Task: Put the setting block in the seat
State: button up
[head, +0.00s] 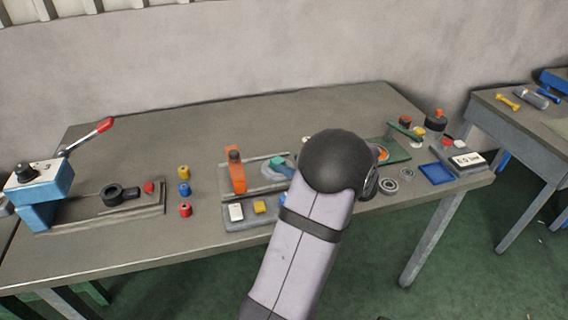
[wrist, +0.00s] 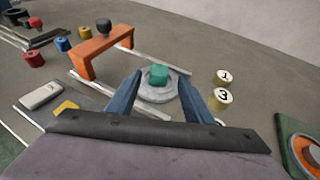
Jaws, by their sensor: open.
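No block in view is labelled as the setting block. A white block (wrist: 41,95) and a yellow block (wrist: 66,107) lie in a grey tray at the left of the wrist view. My gripper (wrist: 160,76) is open, its two blue fingers apart on either side of the teal block and disc in the picture. Whether the fingers touch anything cannot be told. I cannot tell which recess is the seat.
An orange bridge (wrist: 95,52) with a dark knob spans pale rails beside the disc. Cream numbered cylinders (wrist: 223,96) stand right of the fingers. A blue press (head: 42,192) with a red-tipped lever stands far left. The table's back middle (head: 215,125) is clear.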

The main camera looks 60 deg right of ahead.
jog(key=shift+v, duration=2.35)
